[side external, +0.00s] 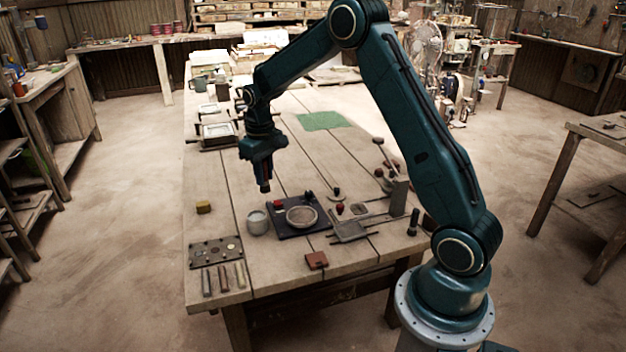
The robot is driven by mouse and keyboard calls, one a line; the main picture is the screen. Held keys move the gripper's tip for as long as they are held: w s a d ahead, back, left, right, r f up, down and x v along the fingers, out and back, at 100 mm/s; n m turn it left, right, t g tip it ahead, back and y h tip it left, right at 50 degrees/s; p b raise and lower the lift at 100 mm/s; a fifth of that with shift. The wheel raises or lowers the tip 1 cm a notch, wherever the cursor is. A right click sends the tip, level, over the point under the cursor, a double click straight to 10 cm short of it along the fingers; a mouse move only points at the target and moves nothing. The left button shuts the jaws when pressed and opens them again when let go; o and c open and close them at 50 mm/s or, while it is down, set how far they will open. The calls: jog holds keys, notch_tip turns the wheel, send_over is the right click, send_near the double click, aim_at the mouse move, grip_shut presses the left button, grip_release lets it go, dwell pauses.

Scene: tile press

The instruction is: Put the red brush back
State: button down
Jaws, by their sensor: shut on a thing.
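My gripper (265,187) points down above the table, behind the grey cup and the dark tray. Its jaws are shut on a small dark thing at their tips, too small here to tell whether it is the red brush. No red brush can be made out for certain elsewhere. A red-brown block (316,260) lies at the table's front edge.
A grey cup (257,223) stands left of a round dish (301,216) on the dark tray. A holed plate (216,251) and a yellow block (204,207) lie at the left. A press-like device (398,195) stands at the right. A green mat (323,121) lies farther back.

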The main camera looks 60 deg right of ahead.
aim_at(266, 191)
notch_tip(266, 191, down, 19)
jog(key=shift+f, duration=0.15)
dwell(0.9)
jog(key=shift+f, duration=0.15)
jog(key=c, duration=1.3)
grip_release()
notch_tip(266, 191, up, 12)
jog(key=shift+f, duration=0.1)
jog(key=shift+r, duration=0.25)
